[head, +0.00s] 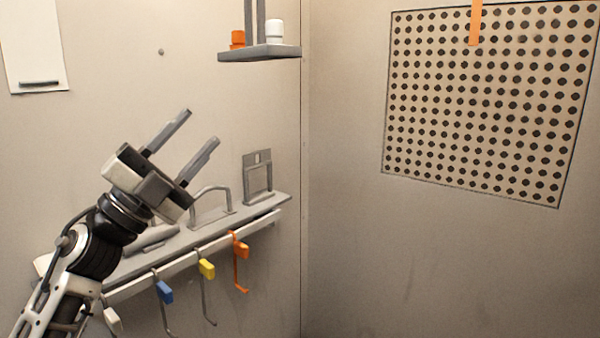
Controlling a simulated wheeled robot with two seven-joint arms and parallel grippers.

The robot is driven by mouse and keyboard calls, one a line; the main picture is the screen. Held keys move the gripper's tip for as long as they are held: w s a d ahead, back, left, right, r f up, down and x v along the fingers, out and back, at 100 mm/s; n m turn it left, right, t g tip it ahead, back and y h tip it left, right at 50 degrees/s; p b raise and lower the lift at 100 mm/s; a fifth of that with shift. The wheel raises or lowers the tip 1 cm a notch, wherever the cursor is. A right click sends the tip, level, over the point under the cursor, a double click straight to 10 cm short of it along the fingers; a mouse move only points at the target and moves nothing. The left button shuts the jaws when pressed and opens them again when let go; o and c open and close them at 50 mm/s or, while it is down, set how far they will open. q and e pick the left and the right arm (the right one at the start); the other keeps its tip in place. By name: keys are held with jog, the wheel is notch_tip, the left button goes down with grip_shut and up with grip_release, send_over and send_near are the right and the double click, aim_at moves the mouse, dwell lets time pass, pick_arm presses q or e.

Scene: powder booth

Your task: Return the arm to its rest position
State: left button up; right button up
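My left gripper (194,137) is raised in the left half of the head view, in front of the grey wall shelf. Its two grey fingers are spread apart and point up and to the right. Nothing is between them. It appears clear of the wall and the shelf fittings. Its arm comes in from the lower left corner. My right gripper and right arm are not in view.
A shelf (270,207) carries grey fittings. A small shelf (262,54) holds two containers. A perforated panel (388,150) is on the right wall.

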pick_arm(q)
jog(key=s+a+f+n+t+y+p, duration=0.1)
jog(key=s+f+n+t+y, duration=0.1)
jog(key=f+n+y, duration=0.7)
jog(key=s+a+f+n+t+y+p, duration=0.1)
jog(key=f+n+y, duration=0.5)
jog(key=f+n, duration=0.7)
jog(key=s+d+f+n+g+y+p, duration=0.1)
jog(key=s+f+g, duration=0.7)
jog(key=s+f, duration=1.1)
notch_tip(320, 180, down, 3)
jog(key=shift+d+f+n+g+y+p, duration=0.15)
jog(key=shift+d+n+g+y+p, duration=0.25)
jog(key=shift+d+n, duration=0.65)
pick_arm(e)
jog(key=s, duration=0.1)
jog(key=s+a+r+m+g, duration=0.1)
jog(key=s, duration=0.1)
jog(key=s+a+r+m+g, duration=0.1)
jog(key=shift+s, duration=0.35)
pick_arm(q)
jog(key=shift+d, duration=0.1)
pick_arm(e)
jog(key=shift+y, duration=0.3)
